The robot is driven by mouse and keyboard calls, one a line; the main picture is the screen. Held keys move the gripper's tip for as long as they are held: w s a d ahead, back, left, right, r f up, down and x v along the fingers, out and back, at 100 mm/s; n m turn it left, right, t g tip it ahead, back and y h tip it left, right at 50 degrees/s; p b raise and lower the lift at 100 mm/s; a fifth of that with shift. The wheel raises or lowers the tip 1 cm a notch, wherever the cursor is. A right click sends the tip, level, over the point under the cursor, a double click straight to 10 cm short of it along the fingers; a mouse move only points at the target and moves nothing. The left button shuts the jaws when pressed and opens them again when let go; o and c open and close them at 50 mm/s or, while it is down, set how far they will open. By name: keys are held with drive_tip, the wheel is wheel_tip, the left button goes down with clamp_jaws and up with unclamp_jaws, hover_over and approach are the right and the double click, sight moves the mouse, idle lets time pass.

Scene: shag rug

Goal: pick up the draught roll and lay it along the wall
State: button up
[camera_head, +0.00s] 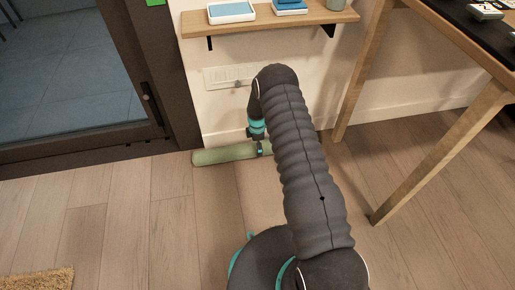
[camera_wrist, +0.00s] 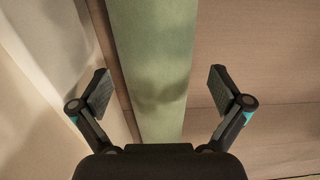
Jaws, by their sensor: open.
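The draught roll (camera_head: 222,154) is a long pale green cylinder lying on the wooden floor along the foot of the white wall. In the head view my arm hides its right part. In the wrist view the roll (camera_wrist: 152,70) runs from the top edge down between the two fingers. My gripper (camera_wrist: 160,92) is open, with one finger on each side of the roll and a visible gap on both sides. The wall (camera_wrist: 40,70) lies close beyond the left finger. I cannot tell how far the fingertips are above the floor.
A wall shelf (camera_head: 270,20) holding small items hangs above the roll. A wooden table (camera_head: 450,130) stands at the right with its legs near my arm. A glass door (camera_head: 70,75) is at the left. A rug corner (camera_head: 38,280) lies at the lower left.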

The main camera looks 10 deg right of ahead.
wheel_tip(320, 180, up, 10)
drive_tip(key=shift+f, duration=0.1)
idle(0.4)
